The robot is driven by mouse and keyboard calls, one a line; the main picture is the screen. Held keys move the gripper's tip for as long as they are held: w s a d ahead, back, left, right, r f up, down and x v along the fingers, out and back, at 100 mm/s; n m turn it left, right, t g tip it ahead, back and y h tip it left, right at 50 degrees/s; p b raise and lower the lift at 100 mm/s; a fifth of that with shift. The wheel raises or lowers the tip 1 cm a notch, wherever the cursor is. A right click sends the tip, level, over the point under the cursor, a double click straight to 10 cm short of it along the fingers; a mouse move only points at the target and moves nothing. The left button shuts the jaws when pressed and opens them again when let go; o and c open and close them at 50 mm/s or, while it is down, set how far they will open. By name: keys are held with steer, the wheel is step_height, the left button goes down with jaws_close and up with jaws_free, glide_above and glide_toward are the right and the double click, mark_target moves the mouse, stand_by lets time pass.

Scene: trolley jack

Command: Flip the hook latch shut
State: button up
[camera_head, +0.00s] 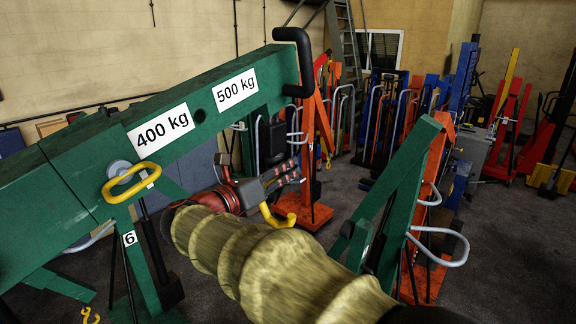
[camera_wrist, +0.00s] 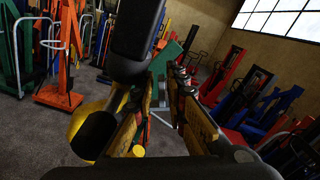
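A yellow hook (camera_head: 278,217) shows in the head view just below my gripper (camera_head: 294,176), at the end of my sleeved arm. In the wrist view, a yellow curved part (camera_wrist: 84,120), probably the same hook, lies left of my gripper (camera_wrist: 166,88). My gripper's two fingers stand apart with a gap between them, and nothing shows held in it. A dark part hangs from the top of the wrist view in front of the left finger. I cannot make out the hook's latch or whether a finger touches the hook.
A green crane boom (camera_head: 185,105) marked 400 kg and 500 kg crosses the left, with a black bent handle (camera_head: 292,62) at its end and a yellow ring (camera_head: 131,182) on its side. A green frame (camera_head: 392,205) stands right of my arm. Jacks and lifts crowd the background.

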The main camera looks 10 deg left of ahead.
steer(key=shift+w+d, duration=0.25)
steer(key=shift+w, duration=0.15)
jaws_close()
steer(key=shift+s+d+f+m+b, duration=0.1)
steer(key=shift+m+b, duration=0.2)
stand_by(0.6)
steer(key=f+m+b, duration=0.1)
steer(key=m+b, duration=0.1)
steer(key=d+f+m+b, duration=0.1)
steer(key=m+b, duration=0.1)
steer(key=b, duration=0.1)
steer(key=shift+s+d, duration=0.2)
steer(key=shift+s, duration=0.2)
step_height(320, 180, down, 5)
steer(key=m+b, duration=0.6)
steer(key=b, duration=0.1)
steer(key=m+b, duration=0.6)
steer(key=b, duration=0.1)
steer(key=shift+s+d+f, duration=0.1)
steer(key=shift+d, duration=0.05)
